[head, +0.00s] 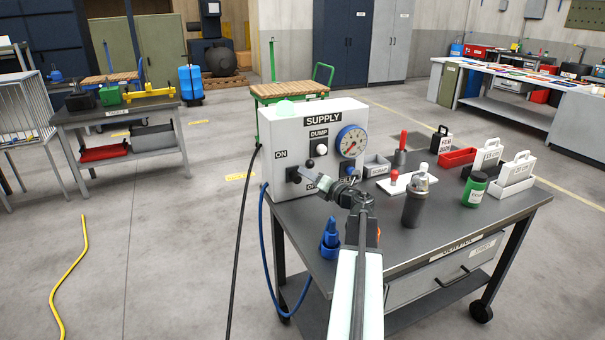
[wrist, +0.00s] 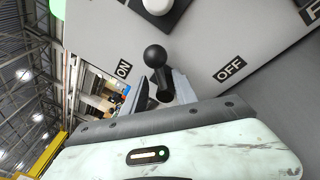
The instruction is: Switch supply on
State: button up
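The supply box (head: 270,130) is a light grey cabinet standing on the service table, labelled SUPPLY, with ON and OFF marks on its front. Its black ball-ended lever (wrist: 155,57) shows in the wrist view between the ON label (wrist: 123,69) and the OFF label (wrist: 230,69). In the head view the lever (head: 293,174) is small and partly hidden by my gripper (head: 305,174). In the wrist view my gripper (wrist: 156,92) has its fingers apart, one on each side of the lever. I cannot tell whether either finger touches it.
A dump button (head: 321,149) and a dial gauge (head: 351,142) are on the same front. A grey canister (head: 415,203), a green jar (head: 474,190) and a blue fitting (head: 330,240) stand on the service table (head: 400,245). The floor to the left is mostly open, with a yellow hose (head: 68,280).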

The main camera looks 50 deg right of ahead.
jog(key=w, duration=0.3)
jog(key=shift+w+d, duration=0.2)
jog(key=shift+d, duration=0.1)
grip_shut()
dwell(1.0)
